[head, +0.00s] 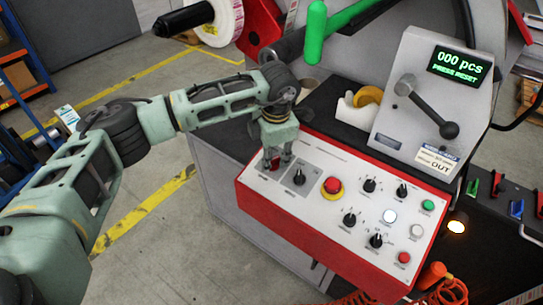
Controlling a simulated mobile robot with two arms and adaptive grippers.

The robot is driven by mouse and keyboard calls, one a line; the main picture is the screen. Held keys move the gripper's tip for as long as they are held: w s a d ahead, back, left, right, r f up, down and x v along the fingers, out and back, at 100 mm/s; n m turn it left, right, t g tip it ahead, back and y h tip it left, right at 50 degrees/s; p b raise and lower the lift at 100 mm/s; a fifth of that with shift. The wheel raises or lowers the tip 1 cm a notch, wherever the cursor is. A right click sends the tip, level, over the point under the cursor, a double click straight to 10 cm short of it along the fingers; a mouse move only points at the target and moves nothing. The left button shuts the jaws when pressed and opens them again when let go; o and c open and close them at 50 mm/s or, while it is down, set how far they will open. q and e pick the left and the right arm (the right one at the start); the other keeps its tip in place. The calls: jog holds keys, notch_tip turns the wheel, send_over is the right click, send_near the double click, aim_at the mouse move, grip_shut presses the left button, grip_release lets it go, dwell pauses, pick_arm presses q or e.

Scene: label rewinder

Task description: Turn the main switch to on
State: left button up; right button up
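The control panel (318,228) is a white plate in a red housing on the machine. My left gripper (277,161) points down over the panel's far left end. A red part (274,164), which looks like the main switch, shows between and behind its fingers. The fingers hide most of it, so its setting cannot be read. I cannot tell whether the fingers touch it or stand apart around it. A black rotary knob (299,178) sits just right of the gripper. My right gripper is not in view.
A red emergency stop button (333,186) on yellow, several black knobs and lit buttons fill the panel's right part. A grey counter unit (427,105) with a lever reads "000 pcs PRESS RESET". A green handle (316,35) and a label roll (222,20) are behind the arm.

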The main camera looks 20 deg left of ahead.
aim_at(274, 172)
pick_arm(q)
notch_tip(274, 172, up, 11)
jog(key=s+d, duration=0.1)
jog(key=shift+r, duration=0.15)
jog(key=shift+s, duration=0.1)
dwell(0.4)
